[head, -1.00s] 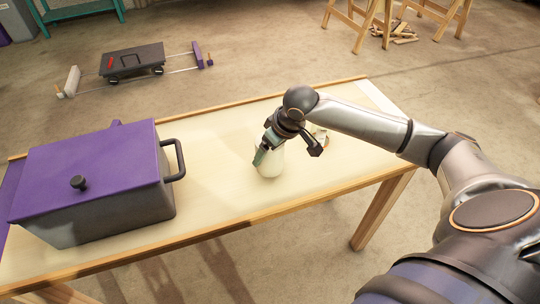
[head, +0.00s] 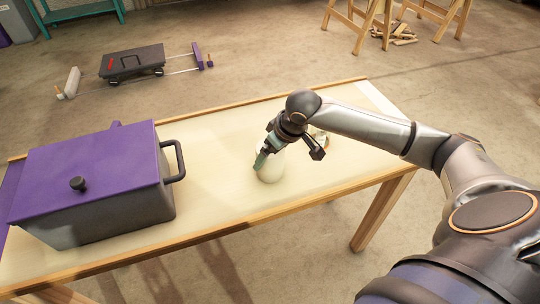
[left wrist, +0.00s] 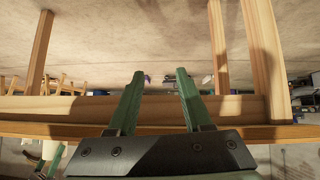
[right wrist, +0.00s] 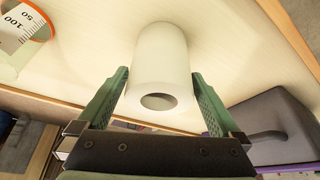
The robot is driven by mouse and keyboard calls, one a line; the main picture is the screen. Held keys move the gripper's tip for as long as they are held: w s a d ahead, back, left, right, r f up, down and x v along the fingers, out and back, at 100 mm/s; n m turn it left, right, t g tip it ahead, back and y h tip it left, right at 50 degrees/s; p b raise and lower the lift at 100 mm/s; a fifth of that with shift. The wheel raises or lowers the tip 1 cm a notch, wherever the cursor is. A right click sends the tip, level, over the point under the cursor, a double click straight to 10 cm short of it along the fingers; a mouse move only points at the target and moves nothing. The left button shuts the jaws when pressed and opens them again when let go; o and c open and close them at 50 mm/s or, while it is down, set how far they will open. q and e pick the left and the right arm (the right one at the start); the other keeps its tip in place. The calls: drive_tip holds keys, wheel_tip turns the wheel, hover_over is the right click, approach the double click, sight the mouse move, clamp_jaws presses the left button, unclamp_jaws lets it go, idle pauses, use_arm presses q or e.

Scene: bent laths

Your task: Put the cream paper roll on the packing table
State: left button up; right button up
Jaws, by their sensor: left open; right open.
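The cream paper roll (head: 270,168) stands upright on the pale top of the packing table (head: 222,160), right of the purple-lidded box. In the right wrist view the roll (right wrist: 162,62) shows its hollow end and lies ahead of and between the fingers. My right gripper (head: 262,158) is open at the roll, and its green fingers (right wrist: 158,85) stand on either side of it. I cannot tell whether they touch it. My left gripper (left wrist: 155,78) is open and empty, below the table's edge level in its own view; it is not visible in the head view.
A grey box with a purple lid (head: 95,170) and side handle fills the table's left part. A clear measuring cup (right wrist: 25,35) stands close to the roll. A wheeled cart (head: 132,60) and trestles (head: 385,20) stand on the floor behind.

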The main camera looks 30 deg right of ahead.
drive_tip(key=a+p+v, duration=0.1)
drive_tip(key=v, duration=0.9)
drive_tip(key=shift+d+r, duration=0.35)
drive_tip(key=shift+d, duration=0.15)
drive_tip(key=shift+s, duration=0.15)
